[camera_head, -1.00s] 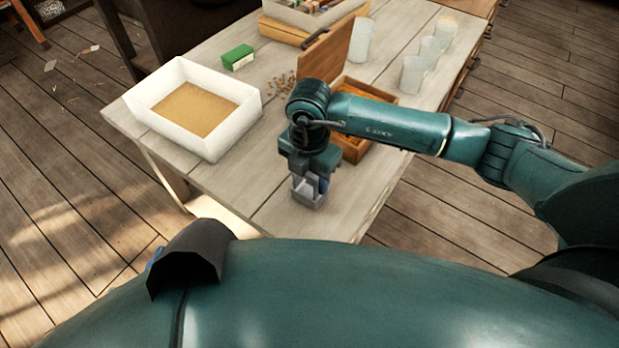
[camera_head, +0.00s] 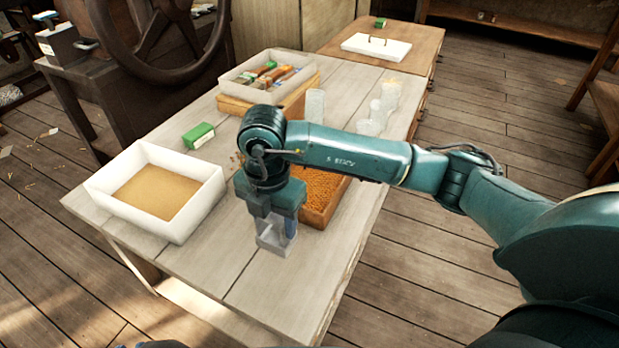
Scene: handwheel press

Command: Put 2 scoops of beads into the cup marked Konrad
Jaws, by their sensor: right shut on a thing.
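My right gripper (camera_head: 274,222) is shut on a small pale, square-sided scoop (camera_head: 271,241), held low over the front part of the table. The gripper hides part of the scoop, and I cannot see whether it contains anything. A wooden tray of orange-brown beads (camera_head: 318,190) lies just behind and to the right of it, partly hidden by my right arm. Several translucent cups stand behind the arm, a taller one (camera_head: 314,106) to the left and others (camera_head: 376,112) to the right. No name on any cup is readable. My left gripper is out of view.
A white box with sandy contents (camera_head: 205,205) stands at the table's left. A green box (camera_head: 198,135) lies behind it. A white bin of assorted items (camera_head: 240,82) sits at the back. A large handwheel (camera_head: 165,40) stands beyond. The front table strip is bare.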

